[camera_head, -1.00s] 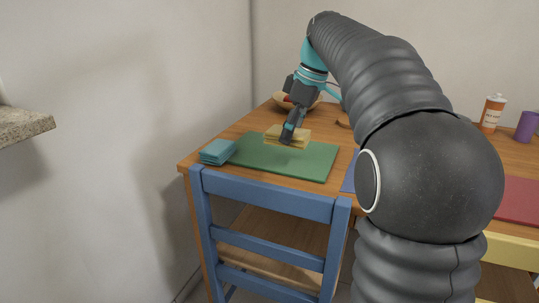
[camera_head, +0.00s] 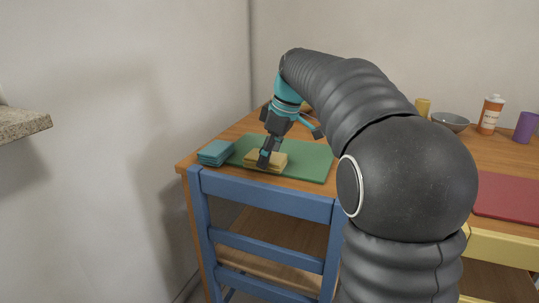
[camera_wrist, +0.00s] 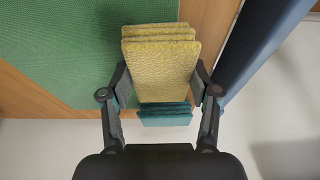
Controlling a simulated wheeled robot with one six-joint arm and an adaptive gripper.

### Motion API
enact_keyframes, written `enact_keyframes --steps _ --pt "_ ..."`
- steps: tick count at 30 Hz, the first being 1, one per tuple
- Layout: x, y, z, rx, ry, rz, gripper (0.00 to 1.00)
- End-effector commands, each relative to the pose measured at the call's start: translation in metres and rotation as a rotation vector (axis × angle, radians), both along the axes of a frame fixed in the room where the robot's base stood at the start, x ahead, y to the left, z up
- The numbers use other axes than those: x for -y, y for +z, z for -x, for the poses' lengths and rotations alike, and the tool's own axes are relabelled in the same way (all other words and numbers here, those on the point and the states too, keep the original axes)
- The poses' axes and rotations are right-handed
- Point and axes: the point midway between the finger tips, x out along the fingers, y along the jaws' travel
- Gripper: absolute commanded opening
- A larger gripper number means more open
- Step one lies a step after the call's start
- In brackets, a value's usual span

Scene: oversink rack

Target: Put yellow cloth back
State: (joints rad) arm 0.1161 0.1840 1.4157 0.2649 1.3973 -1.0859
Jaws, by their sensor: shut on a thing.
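The yellow cloth (camera_head: 278,160) is a folded, layered rectangle. My gripper (camera_head: 264,160) is shut on it, with one finger on each side in the wrist view (camera_wrist: 162,72). The cloth is over the left front part of the green mat (camera_head: 314,165); I cannot tell whether it touches the mat. A folded teal cloth (camera_head: 214,153) lies just left of it, near the table's left corner. In the wrist view the teal cloth (camera_wrist: 165,117) shows just below the yellow one, partly hidden by it.
A blue chair (camera_head: 270,202) stands against the table's front edge. A red mat (camera_head: 508,197), grey bowl (camera_head: 450,122), orange-and-white bottle (camera_head: 490,115), purple cup (camera_head: 526,127) and yellow cup (camera_head: 423,106) are at the right. The green mat's right part is clear.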

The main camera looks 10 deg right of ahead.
Motion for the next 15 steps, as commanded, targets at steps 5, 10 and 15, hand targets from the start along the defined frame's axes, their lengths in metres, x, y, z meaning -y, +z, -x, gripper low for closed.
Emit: enact_keyframes --steps 5,10,15 --pt "0.0002 -0.0019 0.0 0.0 0.0 0.0 0.71" --pt "0.0002 -0.0018 0.0 0.0 0.0 0.0 0.87" --pt "0.0001 -0.0017 0.0 0.0 0.0 0.0 0.87"
